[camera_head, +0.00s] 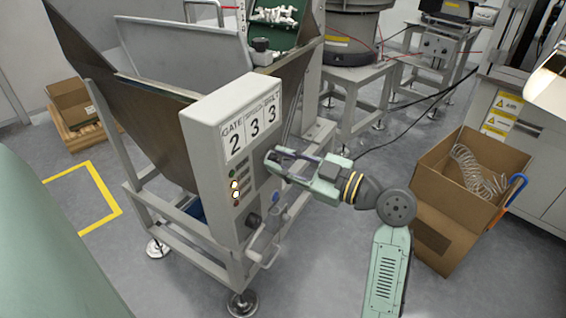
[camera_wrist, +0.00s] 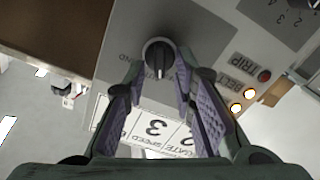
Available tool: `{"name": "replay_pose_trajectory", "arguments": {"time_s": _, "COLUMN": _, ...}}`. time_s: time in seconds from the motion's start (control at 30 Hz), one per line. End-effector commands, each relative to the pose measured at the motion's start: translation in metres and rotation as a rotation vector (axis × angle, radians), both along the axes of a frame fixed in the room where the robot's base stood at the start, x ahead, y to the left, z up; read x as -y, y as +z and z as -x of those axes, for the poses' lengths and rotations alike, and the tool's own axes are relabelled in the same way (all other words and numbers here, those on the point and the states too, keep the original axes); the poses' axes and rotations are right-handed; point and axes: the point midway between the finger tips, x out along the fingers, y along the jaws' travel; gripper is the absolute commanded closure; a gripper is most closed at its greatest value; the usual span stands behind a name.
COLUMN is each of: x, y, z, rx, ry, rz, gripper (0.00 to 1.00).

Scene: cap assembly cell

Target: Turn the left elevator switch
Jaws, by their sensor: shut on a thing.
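The light grey control panel (camera_head: 215,150) is on the front of the hopper machine, with a label reading GATE 2, SPEED 3 and BELT 3. A round black rotary switch (camera_wrist: 158,54) with a raised grip bar shows in the wrist view, on the panel face. My gripper (camera_head: 272,160) reaches the panel from the right in the head view and hides this switch there. In the wrist view my gripper (camera_wrist: 159,70) has its two fingers on either side of the switch, shut on it.
Another black knob (camera_head: 253,220) and a handle-like bracket (camera_head: 265,240) sit lower on the panel. Lit indicators (camera_wrist: 249,93) are beside the switch in the wrist view. An open cardboard box (camera_head: 450,210) stands on the floor to the right, near my arm.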

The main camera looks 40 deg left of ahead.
Motion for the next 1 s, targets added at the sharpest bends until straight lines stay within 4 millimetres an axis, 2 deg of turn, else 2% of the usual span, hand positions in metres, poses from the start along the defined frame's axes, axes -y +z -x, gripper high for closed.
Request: {"name": "replay_pose_trajectory", "arguments": {"time_s": 1.0, "x": -0.0017, "y": 0.0033, "z": -0.0097, "rx": -0.940, "ry": 0.000, "rz": 0.157, "gripper": 1.00}}
